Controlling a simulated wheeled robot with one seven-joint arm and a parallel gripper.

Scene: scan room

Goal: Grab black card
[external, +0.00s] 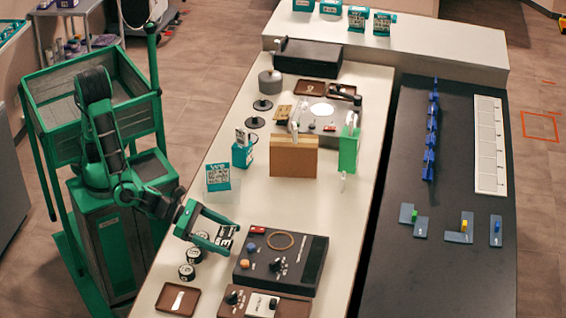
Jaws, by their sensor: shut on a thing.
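My green gripper (231,240) reaches over the left side of the white counter (200,270), near its front part. A small black card (226,235) with white markings is between its two fingers, and the gripper is shut on it. The fingers partly cover the card. I cannot tell whether the card still touches the counter.
A black control box (310,262) with knobs stands just right of my gripper. Small round black-and-white items (187,272) and a brown tray (178,299) lie below it. A teal sign (218,177) stands above it, and a cardboard box (293,158) is farther back.

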